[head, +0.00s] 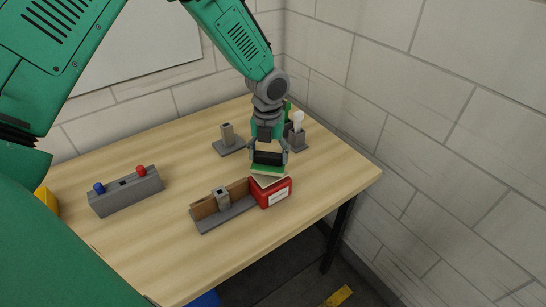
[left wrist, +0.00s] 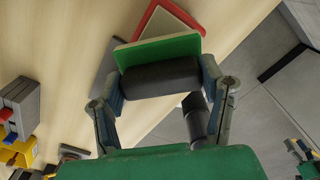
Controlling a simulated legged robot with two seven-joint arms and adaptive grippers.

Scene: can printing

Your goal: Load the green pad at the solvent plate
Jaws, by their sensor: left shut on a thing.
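My left gripper (head: 268,157) is shut on the black handle (left wrist: 160,79) of the green pad and points down over the front right of the table. The green pad (head: 268,169) is a flat green slab under the handle; it also shows in the left wrist view (left wrist: 158,49). The solvent plate (head: 272,192) is a red box with a white label and a pale top, right under the pad; its red rim shows beyond the pad in the left wrist view (left wrist: 147,18). I cannot tell whether pad and plate touch.
A grey fixture with a brown back wall (head: 207,208) stands just left of the solvent plate. A grey post on a base (head: 227,137) and a grey holder with green and white tools (head: 296,137) stand behind. A grey block with blue and red knobs (head: 126,193) is at left.

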